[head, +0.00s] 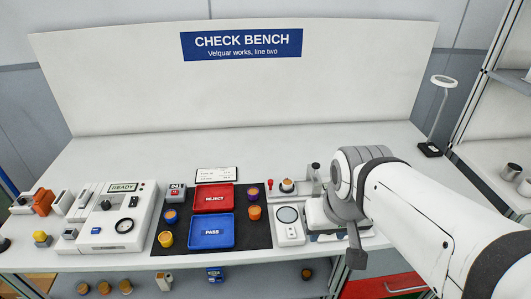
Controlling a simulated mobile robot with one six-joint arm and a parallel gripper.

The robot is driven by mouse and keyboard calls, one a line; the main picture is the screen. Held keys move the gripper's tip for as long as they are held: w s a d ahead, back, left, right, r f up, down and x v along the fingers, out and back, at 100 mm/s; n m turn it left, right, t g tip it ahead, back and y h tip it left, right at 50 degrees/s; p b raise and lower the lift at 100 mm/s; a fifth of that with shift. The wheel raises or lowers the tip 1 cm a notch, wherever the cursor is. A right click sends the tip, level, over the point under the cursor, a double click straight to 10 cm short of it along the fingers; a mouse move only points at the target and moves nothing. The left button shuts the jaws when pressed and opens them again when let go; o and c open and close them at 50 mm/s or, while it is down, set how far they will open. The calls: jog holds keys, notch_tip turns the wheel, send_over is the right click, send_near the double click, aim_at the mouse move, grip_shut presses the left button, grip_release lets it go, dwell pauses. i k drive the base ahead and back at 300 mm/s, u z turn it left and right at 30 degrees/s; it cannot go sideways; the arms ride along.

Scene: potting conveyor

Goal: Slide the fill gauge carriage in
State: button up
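I cannot say for certain which device is the fill gauge. A small light-grey fixture (305,188) stands right of the black mat, with a red knob and a small post. A pot with an orange-brown top (287,185) sits at its left part, perhaps on the carriage. Its right side is partly hidden behind my arm. In front of it is a white unit with a round dial (288,215). My gripper (355,260) hangs at the front right, a dark finger-like piece showing below my wrist. Its opening is not visible, and I see nothing clearly held.
A black mat (262,236) carries a red REJECT tray (213,184), a blue PASS tray (232,244) and several small pots. A white READY console (92,238) stands at left. A lamp (439,100) stands at the back right. The back of the bench (240,150) is clear.

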aim_at(274, 189)
jog(key=z, duration=0.85)
jog(key=k, duration=0.5)
jog(key=u, duration=0.85)
jog(key=i, duration=1)
